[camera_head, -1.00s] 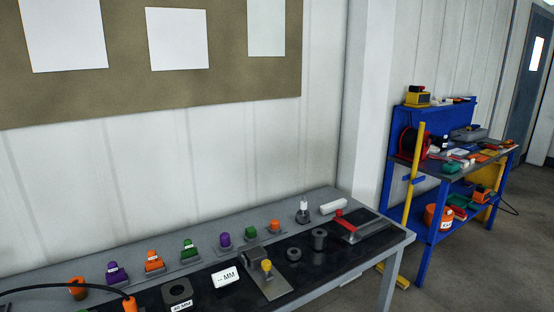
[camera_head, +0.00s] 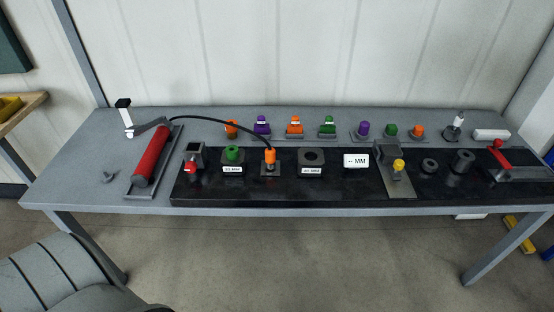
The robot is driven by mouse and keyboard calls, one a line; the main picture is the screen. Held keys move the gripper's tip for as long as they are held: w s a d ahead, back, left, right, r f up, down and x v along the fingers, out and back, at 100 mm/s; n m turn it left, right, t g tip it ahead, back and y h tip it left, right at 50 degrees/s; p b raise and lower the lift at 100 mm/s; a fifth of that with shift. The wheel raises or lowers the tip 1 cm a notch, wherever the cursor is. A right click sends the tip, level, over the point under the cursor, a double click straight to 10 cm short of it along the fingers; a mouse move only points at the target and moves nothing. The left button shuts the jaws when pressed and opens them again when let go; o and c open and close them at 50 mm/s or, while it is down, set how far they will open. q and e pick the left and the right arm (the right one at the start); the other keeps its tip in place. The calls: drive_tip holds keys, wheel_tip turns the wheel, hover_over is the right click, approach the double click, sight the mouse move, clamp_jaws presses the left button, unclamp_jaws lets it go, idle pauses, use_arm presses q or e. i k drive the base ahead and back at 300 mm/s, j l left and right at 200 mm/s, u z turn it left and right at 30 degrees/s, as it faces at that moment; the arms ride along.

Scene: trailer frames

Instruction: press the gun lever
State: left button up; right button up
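The gun is a red cylinder (camera_head: 151,155) lying on a grey base plate near the left end of the grey workbench (camera_head: 75,165). Its lever (camera_head: 128,125) is at the far end, with a pale grip and a black tip standing up. A black hose (camera_head: 218,119) runs from the gun to an orange fitting (camera_head: 269,158) in a small block on the black mat. Neither of my grippers is in view, and nothing touches the gun or lever.
On the black mat (camera_head: 330,190) are labelled blocks, a red-knobbed block (camera_head: 192,162) and a yellow-knobbed fixture (camera_head: 394,170). Several coloured fittings stand behind. A red-handled tool (camera_head: 499,154) is at the right. The bench is bare left of the gun, except a small grey part (camera_head: 108,177).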

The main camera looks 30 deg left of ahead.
sight(133, 132)
drive_tip(key=u, duration=1.85)
